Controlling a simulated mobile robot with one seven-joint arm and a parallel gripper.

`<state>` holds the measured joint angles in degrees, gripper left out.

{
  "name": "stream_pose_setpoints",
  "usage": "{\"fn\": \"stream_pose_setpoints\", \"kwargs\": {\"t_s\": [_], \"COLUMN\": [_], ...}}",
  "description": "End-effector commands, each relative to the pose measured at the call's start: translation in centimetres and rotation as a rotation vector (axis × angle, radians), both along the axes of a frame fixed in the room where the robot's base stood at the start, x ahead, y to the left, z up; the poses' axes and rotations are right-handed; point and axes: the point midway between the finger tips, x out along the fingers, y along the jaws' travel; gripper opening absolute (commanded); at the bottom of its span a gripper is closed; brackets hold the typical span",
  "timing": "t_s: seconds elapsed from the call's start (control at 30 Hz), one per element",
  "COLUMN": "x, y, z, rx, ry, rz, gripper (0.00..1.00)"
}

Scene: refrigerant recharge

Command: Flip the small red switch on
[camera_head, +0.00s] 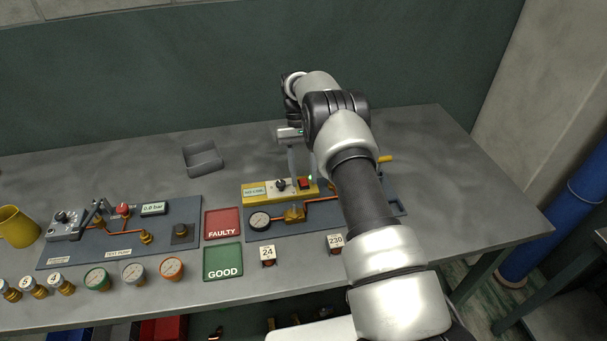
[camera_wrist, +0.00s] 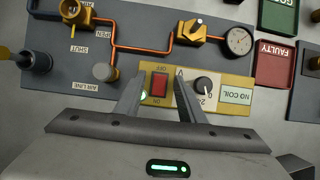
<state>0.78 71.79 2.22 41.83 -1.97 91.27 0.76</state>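The small red switch (camera_head: 304,183) sits on the yellow-edged control panel on the right-hand blue board. In the wrist view the red switch (camera_wrist: 159,85) shows between my two fingers, with a small "ON" label on its near side. A small green light glows beside it. My gripper (camera_wrist: 160,80) is open and empty, pointing down over the panel with one finger on each side of the switch. In the head view my gripper (camera_head: 302,172) is just above the switch. I cannot tell whether a fingertip touches the panel.
A black dial (camera_wrist: 204,85) and a "NO COIL" display (camera_wrist: 236,96) are beside the switch. Copper pipes, a gauge (camera_wrist: 238,41) and a yellow valve (camera_wrist: 75,12) are on the same board. Red FAULTY (camera_head: 222,223) and green GOOD (camera_head: 223,262) pads lie left. The table's back is mostly clear.

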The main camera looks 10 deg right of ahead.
Motion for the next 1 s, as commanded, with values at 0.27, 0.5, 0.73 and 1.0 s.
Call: {"fn": "stream_pose_setpoints", "kwargs": {"t_s": [0.27, 0.5, 0.73, 1.0], "x": [0.0, 0.1, 0.1, 0.0], "y": [0.0, 0.0, 0.0, 0.0], "z": [0.6, 4.7, 8.6, 10.1], "rx": [0.000, 0.000, 0.000, 0.000], "ry": [-0.002, -0.004, -0.002, 0.000], "rz": [0.000, 0.000, 0.000, 0.000], "gripper": [0.36, 0.36, 0.36, 0.36]}}
